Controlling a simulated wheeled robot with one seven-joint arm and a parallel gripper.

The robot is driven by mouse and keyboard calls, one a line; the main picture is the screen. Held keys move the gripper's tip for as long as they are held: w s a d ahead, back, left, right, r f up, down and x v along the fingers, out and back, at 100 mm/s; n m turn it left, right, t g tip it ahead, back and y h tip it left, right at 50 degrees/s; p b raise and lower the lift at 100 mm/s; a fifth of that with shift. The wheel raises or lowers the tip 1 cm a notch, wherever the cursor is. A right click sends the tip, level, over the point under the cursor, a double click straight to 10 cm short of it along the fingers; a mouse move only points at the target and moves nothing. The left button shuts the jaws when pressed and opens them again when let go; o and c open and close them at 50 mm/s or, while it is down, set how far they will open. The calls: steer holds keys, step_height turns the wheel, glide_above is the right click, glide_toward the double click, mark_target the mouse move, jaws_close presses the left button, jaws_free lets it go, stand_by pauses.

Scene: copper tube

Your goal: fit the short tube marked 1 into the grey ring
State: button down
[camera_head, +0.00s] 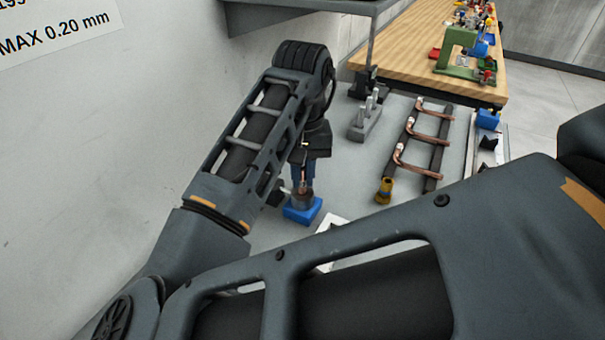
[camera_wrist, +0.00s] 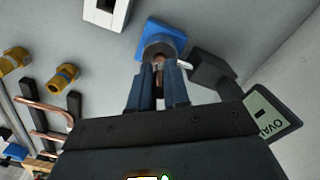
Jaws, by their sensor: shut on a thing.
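My gripper (camera_head: 302,182) points down at the left of the bench, beside the wall. Its blue-grey fingers are shut on a short copper tube (camera_wrist: 158,64), which shows as a thin strip between them in the wrist view. The grey ring (camera_head: 302,200) stands on a blue block (camera_head: 301,214) directly below the fingertips. In the wrist view the ring (camera_wrist: 157,48) and the blue block (camera_wrist: 174,32) are just beyond the fingertips. The tube's lower end is at the ring; I cannot tell how far inside it is. No mark 1 is readable.
Bent copper tubes (camera_head: 428,138) lie on a black rack to the right. A brass fitting (camera_head: 384,190) stands at its near end. A grey stand with pegs (camera_head: 364,122) is behind. A dark block with an OVAL label (camera_wrist: 272,115) is close beside my gripper in the wrist view.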

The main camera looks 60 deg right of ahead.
steer(key=shift+f, duration=0.25)
steer(key=shift+f, duration=0.2)
steer(key=c, duration=1.1)
jaws_free()
steer(key=shift+r, duration=0.1)
step_height(320, 180, up, 12)
steer(key=shift+r, duration=0.1)
